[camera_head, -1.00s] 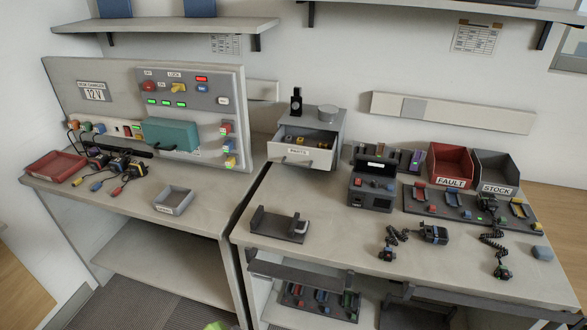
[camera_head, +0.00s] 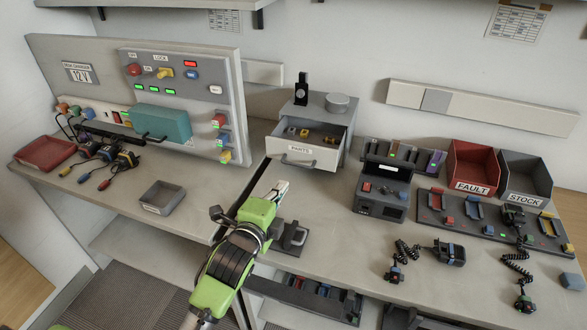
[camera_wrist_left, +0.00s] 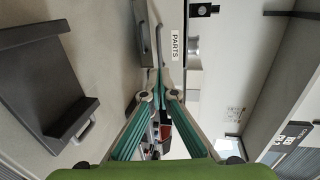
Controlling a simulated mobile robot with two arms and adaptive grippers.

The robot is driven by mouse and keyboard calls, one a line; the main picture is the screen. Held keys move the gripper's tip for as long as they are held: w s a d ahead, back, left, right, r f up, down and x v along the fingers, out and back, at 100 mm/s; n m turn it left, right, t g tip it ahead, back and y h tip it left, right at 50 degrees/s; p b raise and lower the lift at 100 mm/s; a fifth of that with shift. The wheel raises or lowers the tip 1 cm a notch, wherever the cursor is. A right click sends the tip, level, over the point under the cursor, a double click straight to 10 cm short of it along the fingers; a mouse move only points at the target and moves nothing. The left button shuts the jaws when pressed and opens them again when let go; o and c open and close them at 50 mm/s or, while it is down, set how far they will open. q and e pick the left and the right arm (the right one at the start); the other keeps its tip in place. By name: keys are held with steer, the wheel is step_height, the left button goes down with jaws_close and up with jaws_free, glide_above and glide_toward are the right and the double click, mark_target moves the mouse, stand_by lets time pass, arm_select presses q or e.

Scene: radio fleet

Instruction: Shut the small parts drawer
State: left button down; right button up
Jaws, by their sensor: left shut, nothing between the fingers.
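The small parts drawer (camera_head: 297,163) is pulled out of its grey cabinet (camera_head: 340,113). Its white front bears a PARTS label and a grey handle, and a few small parts lie inside. My left gripper (camera_head: 282,187) is shut and empty, in front of and below the drawer front, apart from it in the head view. In the left wrist view the shut fingertips (camera_wrist_left: 165,88) point toward the drawer front with its PARTS label (camera_wrist_left: 177,42). The handle (camera_wrist_left: 158,45) shows beside the label there. My right gripper is not in view.
A dark cradle (camera_head: 290,238) stands on the bench beside my left gripper. A small grey tray (camera_head: 162,198) is to the left. A dark radio unit (camera_head: 382,190), the red FAULT bin (camera_head: 472,168) and the grey STOCK bin (camera_head: 526,178) stand right of the drawer.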

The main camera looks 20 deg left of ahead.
arm_select(q)
steer(key=x, duration=1)
steer(key=shift+p, duration=0.45)
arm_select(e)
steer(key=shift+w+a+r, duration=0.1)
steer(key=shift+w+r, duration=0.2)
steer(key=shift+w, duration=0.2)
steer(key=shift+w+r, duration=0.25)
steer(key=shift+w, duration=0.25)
arm_select(q)
steer(key=shift+f, duration=0.1)
